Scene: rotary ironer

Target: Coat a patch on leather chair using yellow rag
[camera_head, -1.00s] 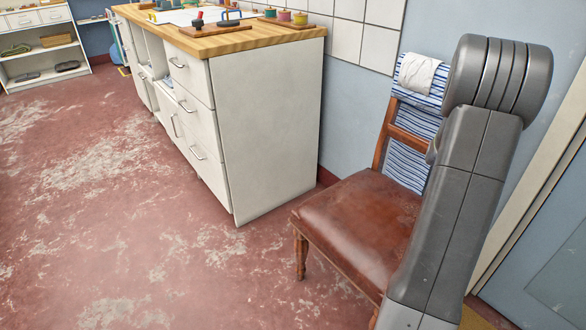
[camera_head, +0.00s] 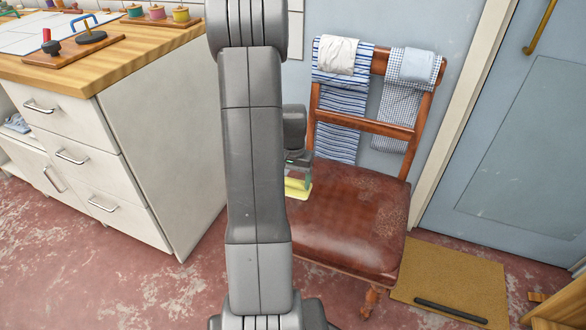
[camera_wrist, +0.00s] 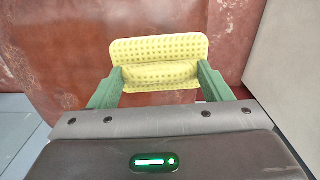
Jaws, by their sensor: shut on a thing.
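The leather chair (camera_head: 345,215) has a worn brown seat with a paler, scuffed area (camera_head: 368,195) toward its back right. In the head view the yellow rag (camera_head: 297,188) shows at the seat's left edge, partly hidden by my arm. My gripper (camera_head: 298,172) is over that edge. In the wrist view my gripper (camera_wrist: 158,80) has its green fingers shut on the bunched middle of the yellow rag (camera_wrist: 160,48), with the brown seat (camera_wrist: 60,60) below. I cannot tell whether the rag touches the leather.
A striped cloth (camera_head: 338,95) with a white cloth (camera_head: 338,55) and a checked cloth (camera_head: 400,100) hang over the chair back. A white cabinet with a wooden top (camera_head: 110,60) stands to the left. A mat (camera_head: 450,270) lies by the blue door (camera_head: 530,130) at right.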

